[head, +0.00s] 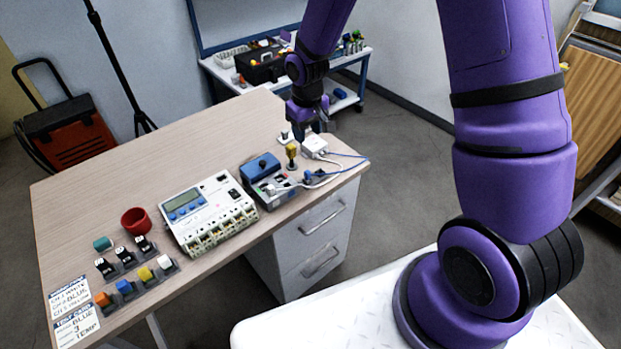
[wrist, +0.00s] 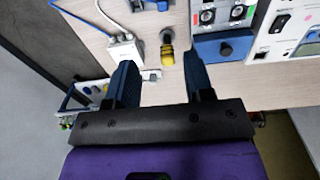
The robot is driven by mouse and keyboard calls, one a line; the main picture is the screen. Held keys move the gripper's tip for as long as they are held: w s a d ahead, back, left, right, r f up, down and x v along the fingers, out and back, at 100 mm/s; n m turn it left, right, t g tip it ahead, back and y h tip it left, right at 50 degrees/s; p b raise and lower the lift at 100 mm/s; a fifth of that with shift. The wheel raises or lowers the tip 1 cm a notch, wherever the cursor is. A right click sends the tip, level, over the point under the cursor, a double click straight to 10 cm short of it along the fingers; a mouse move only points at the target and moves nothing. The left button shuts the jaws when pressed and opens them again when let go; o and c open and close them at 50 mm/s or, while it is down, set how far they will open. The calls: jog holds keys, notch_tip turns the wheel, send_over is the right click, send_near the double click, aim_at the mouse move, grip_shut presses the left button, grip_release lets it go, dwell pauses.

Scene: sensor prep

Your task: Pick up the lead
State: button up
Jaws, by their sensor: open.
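Thin leads lie at the right end of the desk: a white lead (head: 322,180) and a blue lead (head: 347,155), both near a white box (head: 314,145). The white lead (wrist: 101,12) and the white box (wrist: 122,46) also show in the wrist view. A yellow-topped upright piece (head: 291,151) stands beside the box; I cannot tell whether it is part of a lead. In the wrist view this yellow piece (wrist: 168,54) appears between my fingers, just beyond them. My gripper (wrist: 160,62) is open and empty, and in the head view my gripper (head: 301,131) is above the desk's far right edge.
A blue-topped device (head: 262,167) and a white meter unit (head: 208,213) stand left of the leads. A red cup (head: 135,221) and racks of small coloured blocks (head: 145,275) are farther left. The desk's back half (head: 150,160) is clear. A side table (head: 345,65) stands behind.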

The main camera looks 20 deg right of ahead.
send_near(307, 171)
jog(key=shift+a+f, duration=0.15)
notch_tip(307, 171, down, 5)
jog(key=shift+f, duration=0.1)
jog(key=shift+w+d+f, duration=0.1)
jog(key=shift+d+f, duration=0.05)
jog(key=shift+f, duration=1.1)
jog(key=shift+d+f, duration=0.15)
jog(key=shift+f, duration=1.15)
jog(key=shift+c, duration=0.2)
grip_shut()
